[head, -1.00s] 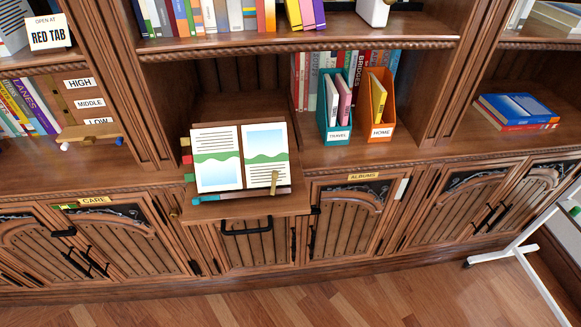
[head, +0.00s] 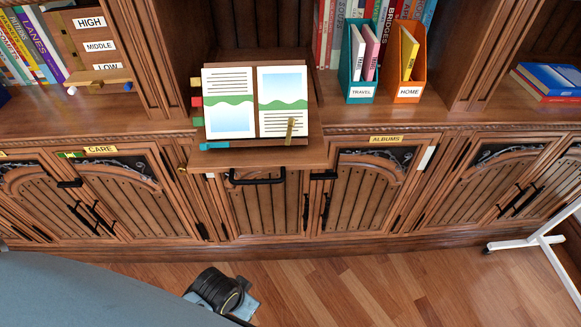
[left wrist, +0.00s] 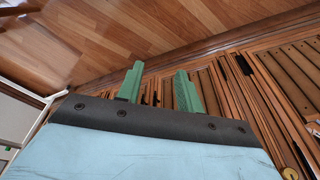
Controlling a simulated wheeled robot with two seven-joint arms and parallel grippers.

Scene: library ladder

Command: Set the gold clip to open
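The gold clip (head: 290,130) is a small upright piece at the lower right of the open book (head: 230,103), over the right page's bottom edge. Whether the clip is open or shut is too small to tell. The book leans on a wooden stand on a pull-out board (head: 258,157). In the left wrist view, my left gripper (left wrist: 159,88) shows two green fingers standing apart with nothing between them. They point toward the floor and the lower cabinets, and the clip is not in that view. My right gripper is not in view.
Coloured tabs (head: 196,102) stick out at the book's left edge. A teal file box (head: 361,92) and an orange file box (head: 408,93) stand to its right. A black handle (head: 257,178) hangs below the board. A white stand leg (head: 530,241) is on the floor at right.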

